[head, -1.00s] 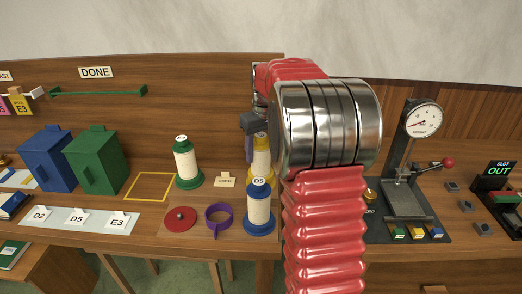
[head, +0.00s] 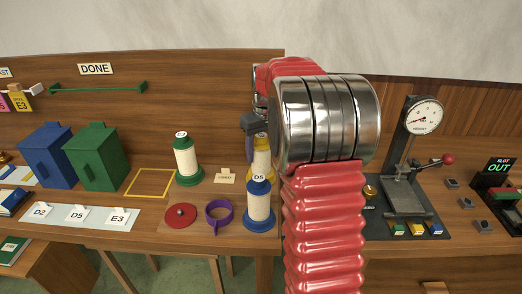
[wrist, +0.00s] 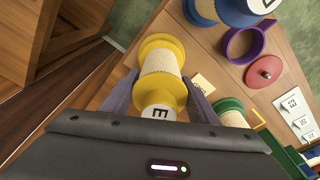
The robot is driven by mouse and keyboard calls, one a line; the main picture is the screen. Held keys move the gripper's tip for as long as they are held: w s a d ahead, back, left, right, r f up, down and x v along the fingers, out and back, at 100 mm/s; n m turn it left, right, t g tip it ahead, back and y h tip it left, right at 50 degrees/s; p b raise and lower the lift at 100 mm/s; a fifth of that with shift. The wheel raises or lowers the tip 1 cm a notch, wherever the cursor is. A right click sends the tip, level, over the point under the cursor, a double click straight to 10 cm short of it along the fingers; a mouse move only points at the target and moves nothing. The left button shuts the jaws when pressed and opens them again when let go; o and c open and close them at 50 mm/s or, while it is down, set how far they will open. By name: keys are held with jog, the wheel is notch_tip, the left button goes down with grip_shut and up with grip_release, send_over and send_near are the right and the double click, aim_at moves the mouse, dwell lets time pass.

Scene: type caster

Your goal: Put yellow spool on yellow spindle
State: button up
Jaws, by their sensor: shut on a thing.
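The yellow spool (wrist: 168,92) with cream thread and a white end marked E lies between the two grey fingers of my gripper (wrist: 160,80) in the wrist view. The fingers are shut on it. In the head view the yellow spool (head: 262,146) is partly hidden behind the blue spool, and my gripper (head: 256,128) is at its upper part, partly hidden by my arm. The spool looks upright. Whether its base touches the bench cannot be told. I cannot make out a separate yellow spindle in either view.
The blue spool (head: 259,207) stands close in front of the yellow one. A green spool (head: 186,160), purple ring (head: 218,207) and red disc (head: 180,216) are to the left. A gauge press (head: 405,195) stands right. A yellow outlined square (head: 150,183) is empty.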

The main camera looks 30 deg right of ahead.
aim_at(261, 135)
jog(key=shift+f, duration=0.2)
jog(key=o, duration=1.4)
jog(key=shift+c, duration=0.2)
jog(key=shift+r, duration=0.1)
jog(key=shift+r, duration=2.9)
jog(key=shift+s, duration=0.1)
